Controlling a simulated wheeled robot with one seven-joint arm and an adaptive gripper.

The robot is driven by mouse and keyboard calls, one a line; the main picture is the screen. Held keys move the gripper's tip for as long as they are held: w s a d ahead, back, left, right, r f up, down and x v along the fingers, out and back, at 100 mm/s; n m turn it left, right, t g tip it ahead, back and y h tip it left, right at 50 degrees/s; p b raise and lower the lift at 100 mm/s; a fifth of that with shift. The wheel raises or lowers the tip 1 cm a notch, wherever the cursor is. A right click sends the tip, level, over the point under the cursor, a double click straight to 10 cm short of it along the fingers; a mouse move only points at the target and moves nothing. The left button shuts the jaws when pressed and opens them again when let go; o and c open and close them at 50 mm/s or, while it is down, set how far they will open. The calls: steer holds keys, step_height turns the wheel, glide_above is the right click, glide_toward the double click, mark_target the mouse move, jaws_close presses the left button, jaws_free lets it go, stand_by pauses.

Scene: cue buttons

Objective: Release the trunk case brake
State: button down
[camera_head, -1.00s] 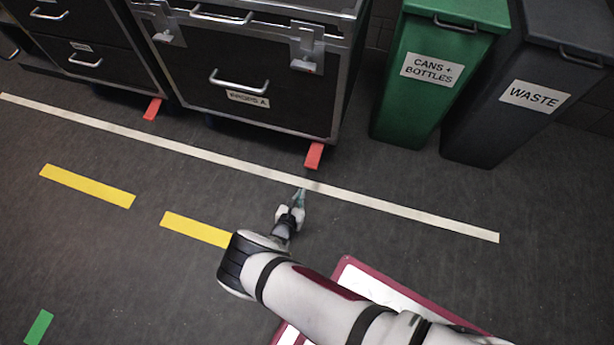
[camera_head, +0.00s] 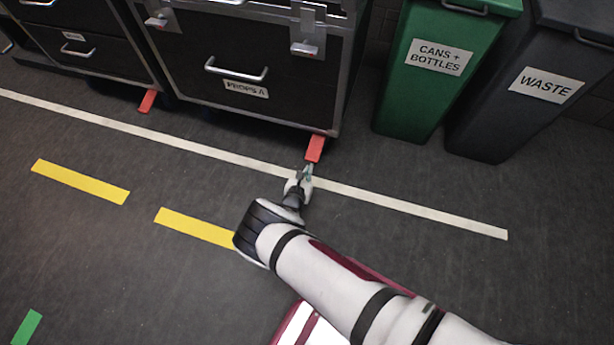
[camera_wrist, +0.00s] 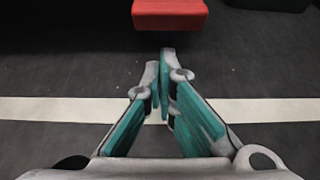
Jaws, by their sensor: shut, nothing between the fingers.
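The trunk case (camera_head: 250,80) is black with metal edges and a "PROPS A" label. A red brake pedal (camera_head: 316,148) sticks out low at its front right corner. A second red pedal (camera_head: 148,101) shows further left. My gripper (camera_head: 308,170) is shut and empty, low near the floor just in front of the right pedal. In the wrist view the closed fingertips (camera_wrist: 162,58) point at the red pedal (camera_wrist: 170,14), which lies just ahead at the top edge.
A green "CANS + BOTTLES" bin (camera_head: 432,80) and a dark "WASTE" bin (camera_head: 530,90) stand right of the case. A white line (camera_head: 400,205) and yellow strips (camera_head: 80,181) mark the floor, which is clear in front.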

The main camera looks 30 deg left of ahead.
steer(key=shift+s+d+r, duration=0.15)
steer(key=shift+s+r, duration=0.05)
steer(key=shift+r, duration=0.75)
steer(key=shift+r, duration=0.2)
steer(key=shift+s+r+g+p, duration=0.15)
steer(key=shift+g+p, duration=0.35)
steer(key=shift+p, duration=0.45)
